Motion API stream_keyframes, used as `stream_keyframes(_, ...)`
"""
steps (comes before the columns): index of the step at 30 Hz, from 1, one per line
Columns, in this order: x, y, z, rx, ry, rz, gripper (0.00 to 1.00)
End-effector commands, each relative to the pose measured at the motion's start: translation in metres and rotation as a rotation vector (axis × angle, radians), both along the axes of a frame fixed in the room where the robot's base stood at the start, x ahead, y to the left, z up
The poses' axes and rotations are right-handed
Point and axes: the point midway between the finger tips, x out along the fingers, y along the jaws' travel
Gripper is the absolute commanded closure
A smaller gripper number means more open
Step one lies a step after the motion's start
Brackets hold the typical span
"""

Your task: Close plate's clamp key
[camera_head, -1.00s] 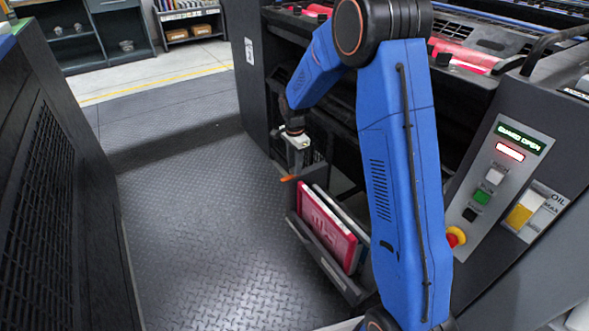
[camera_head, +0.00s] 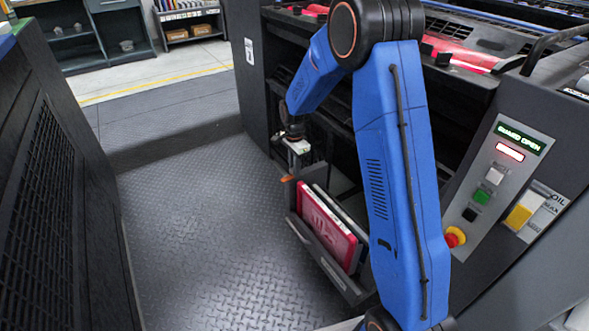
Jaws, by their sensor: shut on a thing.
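My gripper (camera_head: 292,169) points down beside the open dark front of the press, near the middle of the view. It is small in the picture, and its fingertips are shut on a small orange piece (camera_head: 287,179), which looks like the clamp key. Only a short orange end shows at the fingers' left side; the rest is hidden by the gripper. I cannot make out the plate or how far the key is turned. My blue arm covers part of the press front.
A dark rack (camera_head: 325,262) holding a red plate case (camera_head: 327,228) and a grey one stands just below and right of my gripper. A control panel (camera_head: 498,180) reading "GUARD OPEN" is at the right. The tread-plate floor (camera_head: 200,230) to the left is clear.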

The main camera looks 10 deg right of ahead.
Motion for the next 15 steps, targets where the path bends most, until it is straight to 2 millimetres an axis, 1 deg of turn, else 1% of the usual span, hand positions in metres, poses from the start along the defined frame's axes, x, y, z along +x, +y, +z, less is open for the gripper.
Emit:
stream_keyframes(8,0.0001,0.0,0.0003,0.0,0.0,0.108,1.0)
stream_keyframes(15,0.0001,0.0,0.0003,0.0,0.0,0.306,1.0)
